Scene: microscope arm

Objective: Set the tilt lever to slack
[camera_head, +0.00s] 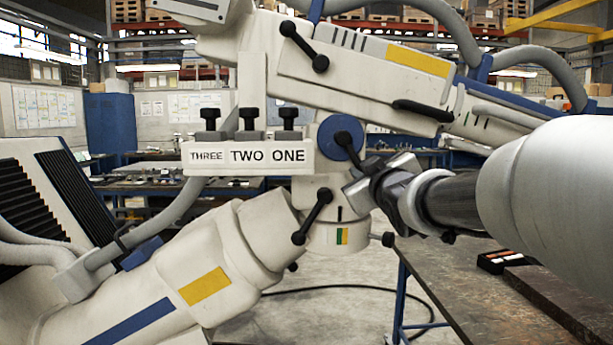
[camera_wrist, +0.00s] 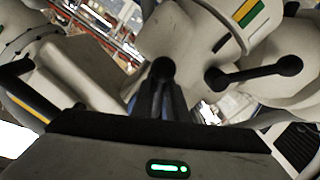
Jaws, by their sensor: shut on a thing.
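My gripper (camera_head: 358,188) reaches in from the right in the head view, beside the white joint of the microscope arm (camera_head: 335,238). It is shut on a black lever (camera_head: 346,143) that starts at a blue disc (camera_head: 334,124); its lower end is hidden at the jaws. In the wrist view a round black lever end (camera_wrist: 162,68) shows at the fingers (camera_wrist: 162,100). A second black lever (camera_head: 312,217), with two round ends, sits lower left and also shows in the wrist view (camera_wrist: 255,73). No lever shows a readable tilt or slack label.
Black knobs stand above plates marked THREE, TWO and ONE (camera_head: 268,156). Another black lever (camera_head: 304,46) is on the upper arm. A dark workbench (camera_head: 480,305) lies at lower right. Grey hoses run around the arm.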

